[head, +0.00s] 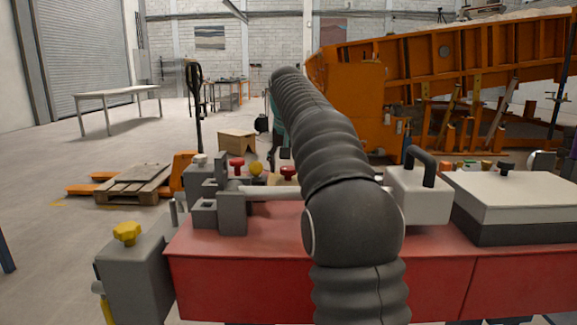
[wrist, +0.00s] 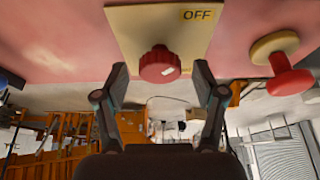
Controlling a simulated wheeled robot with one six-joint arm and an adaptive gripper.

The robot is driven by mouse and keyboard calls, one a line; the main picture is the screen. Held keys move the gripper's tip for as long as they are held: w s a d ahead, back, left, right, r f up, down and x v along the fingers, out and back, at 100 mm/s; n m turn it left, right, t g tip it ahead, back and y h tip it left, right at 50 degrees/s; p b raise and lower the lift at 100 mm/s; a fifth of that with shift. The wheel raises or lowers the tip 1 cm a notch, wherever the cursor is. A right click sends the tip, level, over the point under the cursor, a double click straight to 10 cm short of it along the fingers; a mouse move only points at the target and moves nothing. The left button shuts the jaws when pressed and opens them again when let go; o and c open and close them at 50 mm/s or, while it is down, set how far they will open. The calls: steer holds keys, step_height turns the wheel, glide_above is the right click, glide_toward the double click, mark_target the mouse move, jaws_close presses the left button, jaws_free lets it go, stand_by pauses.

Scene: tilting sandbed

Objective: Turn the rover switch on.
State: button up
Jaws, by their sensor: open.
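In the wrist view a round red knob (wrist: 160,66) with a small white mark stands out from a cream plate (wrist: 125,22) on a red panel. A yellow label (wrist: 197,15) on the plate reads OFF. My gripper (wrist: 161,75) is open, with one finger to each side of the knob and gaps between. Whether the fingertips reach level with the knob in depth I cannot tell. In the head view the gripper and this plate are hidden behind my dark ribbed arm, which reaches over the red rover body (head: 435,270).
A red and yellow mushroom-shaped knob (wrist: 288,72) juts out right of the plate in the wrist view. In the head view, a grey block (head: 233,207), a white box with a black handle (head: 420,196) and a white-topped case (head: 520,195) stand on the rover.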

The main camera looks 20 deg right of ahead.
steer(key=shift+f, duration=0.15)
steer(key=c, duration=1.1)
steer(key=shift+c, duration=0.2)
steer(key=m, duration=0.2)
steer(key=m+h, duration=0.1)
steer(key=m+g, duration=0.1)
steer(key=m, duration=0.1)
steer(key=shift+w+a+m+h, duration=0.2)
steer(key=shift+w+m+h, duration=0.05)
steer(key=shift+m+h, duration=0.05)
steer(key=m+g, duration=0.1)
steer(key=m, duration=0.2)
steer(key=m+g+h, duration=0.1)
steer(key=m, duration=0.2)
steer(key=shift+w, duration=0.1)
steer(key=shift+g, duration=0.3)
